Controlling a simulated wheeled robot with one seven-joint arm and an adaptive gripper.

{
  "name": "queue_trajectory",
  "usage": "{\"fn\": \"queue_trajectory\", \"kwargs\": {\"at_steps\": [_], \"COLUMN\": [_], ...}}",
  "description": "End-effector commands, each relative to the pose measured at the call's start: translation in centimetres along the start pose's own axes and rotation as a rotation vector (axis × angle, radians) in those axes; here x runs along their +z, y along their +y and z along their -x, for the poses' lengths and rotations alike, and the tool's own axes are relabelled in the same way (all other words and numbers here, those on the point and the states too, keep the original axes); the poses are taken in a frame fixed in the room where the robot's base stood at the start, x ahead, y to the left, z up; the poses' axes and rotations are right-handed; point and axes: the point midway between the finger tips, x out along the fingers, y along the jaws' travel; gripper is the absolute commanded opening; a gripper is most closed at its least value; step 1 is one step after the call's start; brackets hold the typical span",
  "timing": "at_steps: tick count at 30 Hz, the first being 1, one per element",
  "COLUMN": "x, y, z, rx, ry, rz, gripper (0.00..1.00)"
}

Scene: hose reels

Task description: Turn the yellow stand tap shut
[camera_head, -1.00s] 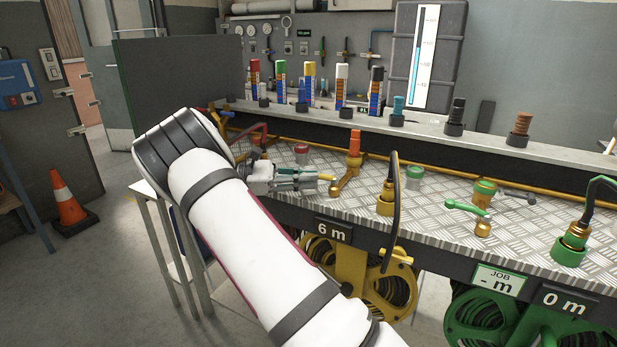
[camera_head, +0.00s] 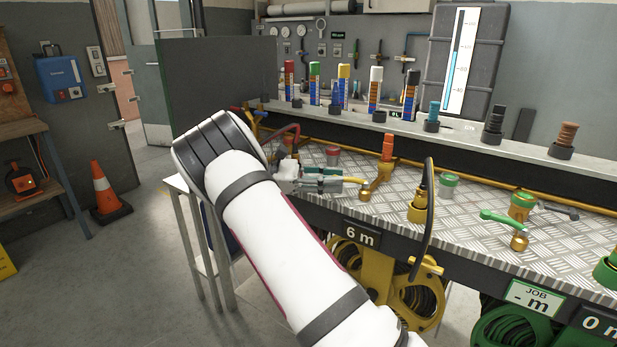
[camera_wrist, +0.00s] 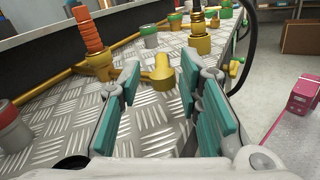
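In the wrist view the tap (camera_wrist: 163,72) appears just beyond and between the fingertips. My gripper (camera_head: 338,184) is low over the bench, left of the tap. In the wrist view its teal-padded fingers (camera_wrist: 158,85) are spread apart, with bare bench plate between them. I cannot tell whether a finger touches the lever.
An orange-topped upright pipe (camera_head: 388,148) stands behind the tap. A yellow fitting with a black hose (camera_head: 420,205) stands to the right. A red-capped pot (camera_head: 333,156) is behind my gripper. The green tap (camera_head: 519,241) is further right. A "6 m" sign (camera_head: 360,235) hangs on the front edge.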

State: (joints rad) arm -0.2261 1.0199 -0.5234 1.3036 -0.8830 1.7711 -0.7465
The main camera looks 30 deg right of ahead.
Motion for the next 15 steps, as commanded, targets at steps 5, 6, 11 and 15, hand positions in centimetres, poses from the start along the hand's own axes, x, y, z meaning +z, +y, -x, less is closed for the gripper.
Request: {"fn": "queue_trajectory", "kwargs": {"at_steps": [5,6,11,15], "x": [-0.1,-0.2,-0.1,-0.1], "y": [0.0,0.0,0.1,0.1], "z": [3.7,4.5,7.5,9.3], "rx": [0.003,0.004,0.003,0.003], "ry": [0.002,0.002,0.0,0.0], "rz": [-0.001,0.0,-0.002,-0.002], "gripper": [0.32,0.32,0.32,0.32]}}
